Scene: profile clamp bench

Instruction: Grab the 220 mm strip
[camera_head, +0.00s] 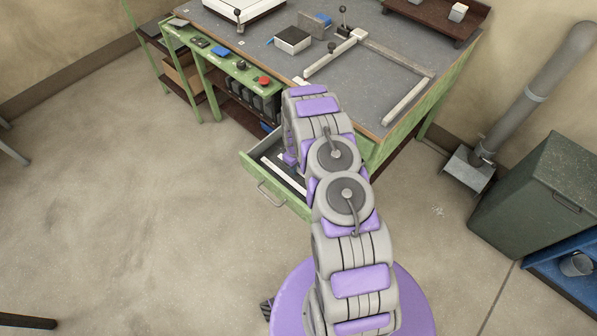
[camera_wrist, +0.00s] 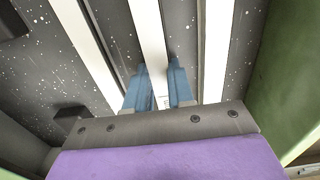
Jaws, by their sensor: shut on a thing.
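In the wrist view three long white strips lie side by side in the dark, speckled drawer: a left strip (camera_wrist: 85,45), a middle strip (camera_wrist: 149,28) and a right strip (camera_wrist: 216,48). My gripper (camera_wrist: 158,66) has its two blue fingers on either side of the middle strip and is shut on it. A small mark shows on that strip between the fingers, too small to read, so I cannot tell its length. In the head view the open drawer (camera_head: 279,197) shows white strip (camera_head: 284,176) inside; my arm hides the fingers and part of the drawer.
The drawer's green side (camera_wrist: 285,65) is close on the right in the wrist view. The green workbench (camera_head: 385,75) above carries a frame of pale profiles (camera_head: 408,101) and a clamp lever (camera_head: 343,18). A dark green cabinet (camera_head: 540,195) stands at right.

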